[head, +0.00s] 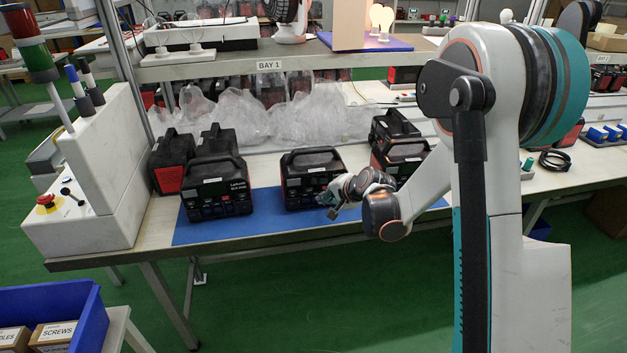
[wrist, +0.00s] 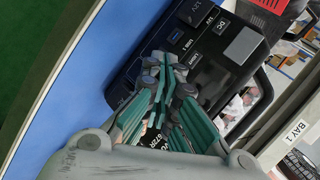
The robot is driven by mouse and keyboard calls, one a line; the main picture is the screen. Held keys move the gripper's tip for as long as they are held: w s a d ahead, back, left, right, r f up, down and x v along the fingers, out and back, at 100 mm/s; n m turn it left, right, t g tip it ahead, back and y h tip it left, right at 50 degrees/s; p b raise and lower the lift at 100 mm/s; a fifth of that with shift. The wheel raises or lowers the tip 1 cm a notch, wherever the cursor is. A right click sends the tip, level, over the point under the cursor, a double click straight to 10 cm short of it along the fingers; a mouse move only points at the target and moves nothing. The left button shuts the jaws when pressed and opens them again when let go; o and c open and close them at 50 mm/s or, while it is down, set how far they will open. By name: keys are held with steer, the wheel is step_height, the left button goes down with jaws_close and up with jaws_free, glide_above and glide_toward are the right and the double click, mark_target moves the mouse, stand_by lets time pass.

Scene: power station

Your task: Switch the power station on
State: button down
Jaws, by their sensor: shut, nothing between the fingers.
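The power station (head: 312,160) in front of my gripper is a black box with a top handle and red trim, upright on the blue mat (head: 262,228). My gripper (head: 327,200) is shut and empty at the lower right of its front panel. In the wrist view, the fingertips (wrist: 163,70) are close to the panel of the power station (wrist: 205,90), by small labelled controls such as USB 1, 12V and DC. A dark grey display (wrist: 243,45) shows there. The fingers hide part of the panel; I cannot tell whether they touch it.
A similar power station (head: 217,187) stands to the left on the mat, and another (head: 402,155) to the right, partly behind my arm. Clear plastic bags (head: 300,112) lie behind. A white console with a red emergency button (head: 46,201) stands at the bench's left end. The mat's front strip is clear.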

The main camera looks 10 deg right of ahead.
steer(key=shift+w, duration=0.5)
stand_by(0.7)
steer(key=shift+s, duration=0.85)
steer(key=shift+s, duration=0.1)
steer(key=shift+s, duration=2.9)
steer(key=s+r+n+g+h, duration=0.1)
steer(key=s+r+n, duration=0.3)
steer(key=s+r, duration=0.5)
steer(key=s+r+n+h, duration=0.2)
steer(key=s+r+n, duration=0.2)
steer(key=s+r, duration=0.55)
steer(key=s+f+n+g, duration=0.1)
steer(key=s+n, duration=0.2)
steer(key=s, duration=0.9)
steer(key=shift+d+f+h, duration=0.35)
steer(key=shift+d+h, duration=0.05)
